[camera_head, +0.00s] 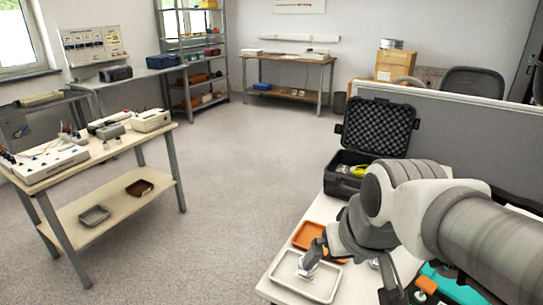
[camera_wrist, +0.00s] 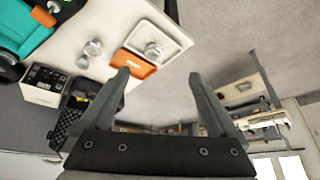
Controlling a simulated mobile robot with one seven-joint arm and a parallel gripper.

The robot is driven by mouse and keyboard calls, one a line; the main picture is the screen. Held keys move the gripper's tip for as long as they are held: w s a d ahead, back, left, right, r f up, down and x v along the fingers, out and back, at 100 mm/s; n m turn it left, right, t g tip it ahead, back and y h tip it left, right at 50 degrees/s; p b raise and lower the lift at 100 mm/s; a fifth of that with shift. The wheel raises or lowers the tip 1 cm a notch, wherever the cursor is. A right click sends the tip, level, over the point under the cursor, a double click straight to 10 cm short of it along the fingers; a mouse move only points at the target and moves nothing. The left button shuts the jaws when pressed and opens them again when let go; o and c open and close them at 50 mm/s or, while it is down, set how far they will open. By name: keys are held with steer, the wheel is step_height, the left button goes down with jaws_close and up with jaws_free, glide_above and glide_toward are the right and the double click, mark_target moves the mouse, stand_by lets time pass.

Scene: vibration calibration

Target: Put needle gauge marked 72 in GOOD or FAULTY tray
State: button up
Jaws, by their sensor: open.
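A white tray (camera_head: 283,283) lies on the near table and holds a small grey-white gauge (camera_head: 308,268). The same tray also shows in the wrist view (camera_wrist: 176,34), with the gauge (camera_wrist: 152,50) inside it. An orange tray (camera_head: 305,232) lies beside the white one and is empty where visible. Two more pale gauges, one (camera_wrist: 92,47) and another (camera_wrist: 82,62), stand on the bare tabletop. No number or tray label is legible. My gripper (camera_wrist: 158,75) is open and empty, with both fingers apart from the gauges. In the head view my arm hides part of the table.
An open black foam-lined case (camera_head: 378,128) stands at the back of the table. A teal object (camera_head: 455,285) is partly hidden by my arm. A grey divider (camera_head: 460,140) stands behind the table. Open floor lies to the left, before a wooden workbench (camera_head: 100,150).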

steer(key=s, duration=0.2)
steer(key=s+r, duration=0.1)
steer(key=s, duration=0.1)
steer(key=shift+s+d+r, duration=0.15)
steer(key=shift+s+r, duration=0.05)
steer(key=shift+s, duration=0.15)
step_height(320, 180, up, 14)
steer(key=p, duration=1.4)
